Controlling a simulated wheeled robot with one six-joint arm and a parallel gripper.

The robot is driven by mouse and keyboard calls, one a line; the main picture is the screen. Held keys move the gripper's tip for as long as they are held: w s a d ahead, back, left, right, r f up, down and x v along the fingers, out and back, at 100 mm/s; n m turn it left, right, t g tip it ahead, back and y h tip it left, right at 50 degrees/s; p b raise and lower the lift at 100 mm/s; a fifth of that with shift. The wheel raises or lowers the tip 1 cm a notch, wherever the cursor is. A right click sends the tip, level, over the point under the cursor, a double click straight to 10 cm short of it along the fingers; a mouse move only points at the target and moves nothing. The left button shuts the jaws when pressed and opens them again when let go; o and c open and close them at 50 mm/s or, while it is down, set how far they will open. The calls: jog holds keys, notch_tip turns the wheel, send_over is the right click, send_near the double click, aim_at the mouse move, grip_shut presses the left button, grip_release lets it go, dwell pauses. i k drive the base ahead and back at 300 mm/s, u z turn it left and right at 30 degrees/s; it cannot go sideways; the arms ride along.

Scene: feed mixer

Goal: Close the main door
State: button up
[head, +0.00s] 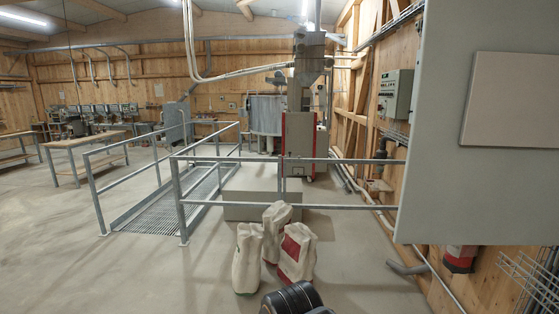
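A large flat grey panel (432,120) fills the right side of the head view, close to me. It carries a raised lighter square plate (513,102). It may be the main door standing open or the side of a cabinet; I cannot tell which, as its right and upper parts run out of the picture. No handle or hinge shows on it. A black rounded part at the bottom centre seems to be my arm. My gripper's fingers are not in view.
Several white sacks (248,258) stand on the floor ahead, before a grey railing (240,159). A red and grey machine (299,145) stands behind. Pipes and a red-and-black device (460,259) are along the right wall. Floor at left front is clear.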

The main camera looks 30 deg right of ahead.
aim_at(482, 165)
jog(key=i, duration=2.1)
jog(key=z, duration=3.95)
jog(key=k, duration=0.55)
jog(key=u, duration=0.6)
jog(key=i, duration=0.5)
jog(key=u, duration=0.55)
jog(key=i, duration=0.7)
